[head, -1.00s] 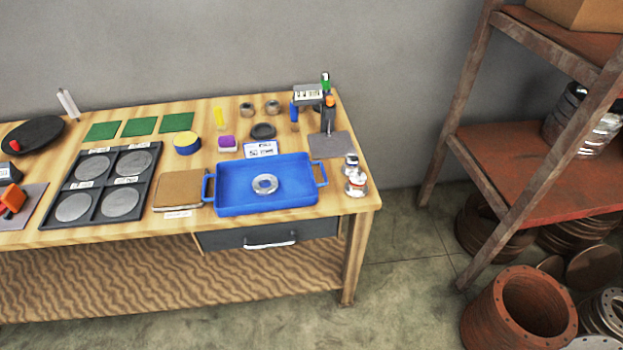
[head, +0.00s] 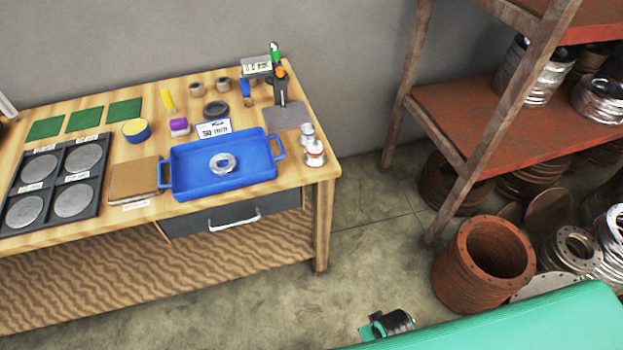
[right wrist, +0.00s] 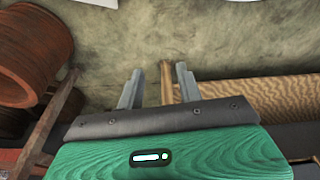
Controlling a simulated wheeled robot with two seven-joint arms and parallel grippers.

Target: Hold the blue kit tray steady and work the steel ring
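The blue kit tray (head: 206,183) sits flat on the wooden workbench near its right end, with a handle at each short side. The steel ring (head: 222,163) lies inside the tray, near its middle. My right gripper (right wrist: 158,85) shows in the right wrist view with its two grey fingers apart and nothing between them. It is away from the tray, over the floor near the bench. Neither the tray nor the ring can be made out in the right wrist view. My left gripper is not in view.
The workbench (head: 113,172) also holds a brown pad (head: 134,177), a dark four-disc rack (head: 54,187) and small jars (head: 315,153) right of the tray. A drawer (head: 232,214) is below. A rusty shelf (head: 490,122) and a rusty flanged cylinder (head: 480,268) stand right.

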